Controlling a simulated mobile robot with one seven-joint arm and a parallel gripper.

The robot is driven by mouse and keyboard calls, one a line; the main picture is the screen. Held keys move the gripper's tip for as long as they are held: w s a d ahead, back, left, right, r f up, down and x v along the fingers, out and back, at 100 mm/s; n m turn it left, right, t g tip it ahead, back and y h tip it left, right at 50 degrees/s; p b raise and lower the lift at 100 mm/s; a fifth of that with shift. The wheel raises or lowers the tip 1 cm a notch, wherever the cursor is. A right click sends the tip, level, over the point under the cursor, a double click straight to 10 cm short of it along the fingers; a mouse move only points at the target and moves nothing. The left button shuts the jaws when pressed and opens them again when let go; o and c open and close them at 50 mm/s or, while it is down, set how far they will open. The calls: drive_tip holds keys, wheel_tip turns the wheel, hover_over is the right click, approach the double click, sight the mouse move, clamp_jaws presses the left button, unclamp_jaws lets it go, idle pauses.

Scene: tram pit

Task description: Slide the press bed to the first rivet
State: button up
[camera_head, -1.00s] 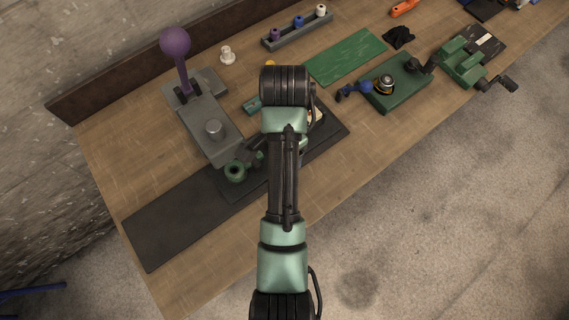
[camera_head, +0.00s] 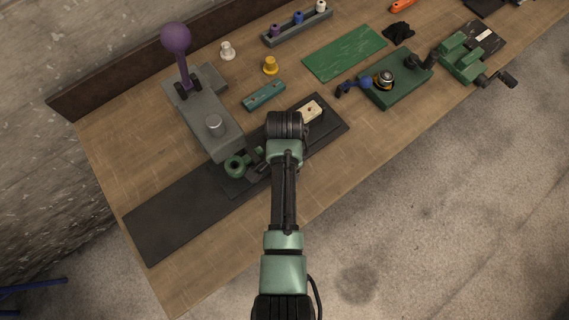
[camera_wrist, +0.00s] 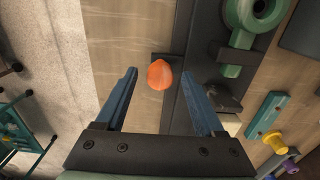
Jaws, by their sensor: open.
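The press (camera_head: 212,125) is a grey body with a purple ball lever (camera_head: 176,40), on the left of the bench in the head view. The press bed (camera_head: 325,130) is a dark plate on a longer dark track (camera_head: 175,222). It carries a pale block with a red spot (camera_head: 311,110). A green ring part (camera_head: 236,166) is beside the press's front end; it also shows in the wrist view (camera_wrist: 255,20). In the wrist view, an orange-red knob (camera_wrist: 160,78) at the bed's edge appears between the blue fingertips of my gripper (camera_wrist: 160,71). My gripper is open. My arm hides it in the head view.
A teal block (camera_head: 264,96), a yellow spool (camera_head: 270,65) and a white spool (camera_head: 227,51) stand behind the bed. A green mat (camera_head: 345,52), a green fixture (camera_head: 397,82) and a green vise (camera_head: 463,60) lie to the right. The front bench edge is clear.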

drive_tip(key=shift+c, duration=0.2)
clamp_jaws()
idle(1.1)
